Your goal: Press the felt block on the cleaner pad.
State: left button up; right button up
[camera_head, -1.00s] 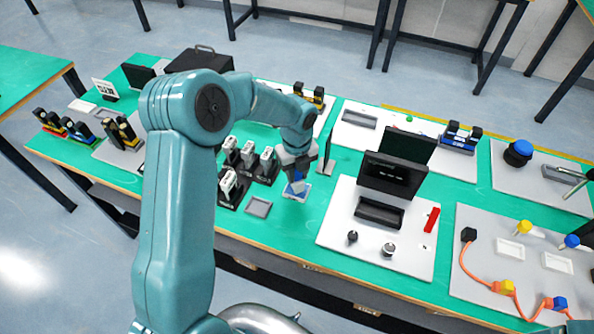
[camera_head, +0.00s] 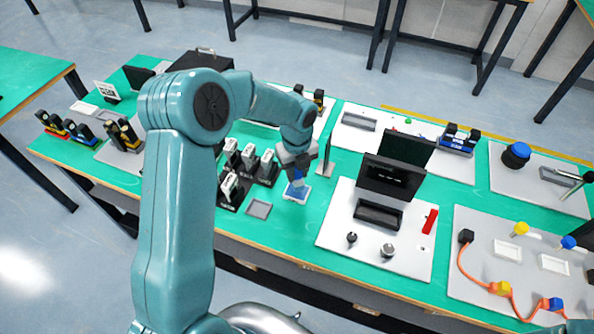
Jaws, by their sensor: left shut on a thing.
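My left gripper (camera_head: 297,172) points down over the green bench, shut on a small blue felt block (camera_head: 298,183). The block is over a small flat pad with a pale rim, which I take for the cleaner pad (camera_head: 303,199). The block looks very low over the pad or touching it; I cannot tell which. The gripper hides part of the block, and the block hides part of the pad. My right gripper is not in view.
Black holders with white devices (camera_head: 231,186) stand just left of the pad. A grey square tray (camera_head: 258,209) lies in front of them. A white board (camera_head: 340,238) with a black screen unit (camera_head: 390,180) stands to the right. Bare green bench lies in front of the pad.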

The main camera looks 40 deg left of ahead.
pick_arm(q)
jog(key=shift+r+p, duration=1.7)
jog(key=shift+r, duration=0.85)
jog(key=shift+f, duration=0.1)
